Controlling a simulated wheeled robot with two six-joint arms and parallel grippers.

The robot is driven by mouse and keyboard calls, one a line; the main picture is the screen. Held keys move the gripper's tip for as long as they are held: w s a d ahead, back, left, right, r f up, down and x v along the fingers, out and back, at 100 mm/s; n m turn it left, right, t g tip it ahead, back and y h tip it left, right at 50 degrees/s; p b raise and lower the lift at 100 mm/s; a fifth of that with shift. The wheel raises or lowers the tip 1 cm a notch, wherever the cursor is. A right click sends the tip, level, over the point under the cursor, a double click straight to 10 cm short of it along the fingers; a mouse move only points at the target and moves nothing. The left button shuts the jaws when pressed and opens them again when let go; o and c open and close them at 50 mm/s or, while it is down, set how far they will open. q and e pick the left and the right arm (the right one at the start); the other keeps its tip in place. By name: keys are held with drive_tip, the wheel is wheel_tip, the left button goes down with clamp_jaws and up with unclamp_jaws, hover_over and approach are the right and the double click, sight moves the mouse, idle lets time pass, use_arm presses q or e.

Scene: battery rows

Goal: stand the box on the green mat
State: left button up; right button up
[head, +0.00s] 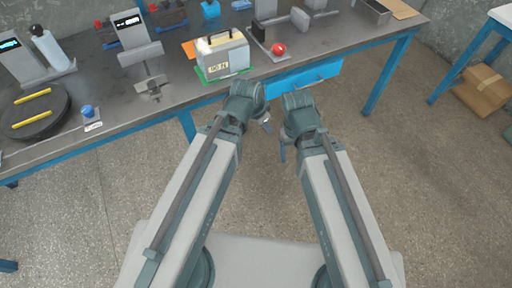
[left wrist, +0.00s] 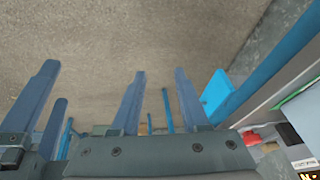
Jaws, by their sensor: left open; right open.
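The box (head: 225,59), pale grey with a cream top, a dark handle and a marked label, is on the green mat (head: 207,80) near the table's front edge. Green shows around its base. In the left wrist view, part of the box (left wrist: 301,151) and the mat (left wrist: 297,92) show at the right edge. My left gripper (head: 266,122) is open and empty, in front of the table and below and right of the box; its fingers also show in the left wrist view (left wrist: 160,72). My right gripper (head: 283,150) is open and empty beside it, clear of the table.
A red ball-like knob (head: 278,49) is right of the box. A grey clamp-like stand (head: 140,55) and a round black tray (head: 36,112) with yellow bars are further left. Blue table legs (head: 388,75) stand near the open floor.

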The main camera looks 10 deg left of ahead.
use_arm(q)
drive_tip(key=s+a+f+n+g+y, duration=0.1)
drive_tip(key=s+n+g+y, duration=0.2)
drive_tip(key=s, duration=0.6)
drive_tip(key=shift+f+n+g, duration=0.15)
drive_tip(key=shift+n+g, duration=0.35)
drive_tip(key=shift+n, duration=0.6)
drive_tip(key=shift+a, duration=0.1)
wheel_tip(320, 180, up, 9)
drive_tip(key=p, duration=0.8)
drive_tip(key=shift+p, duration=0.4)
drive_tip(key=shift+f, duration=0.1)
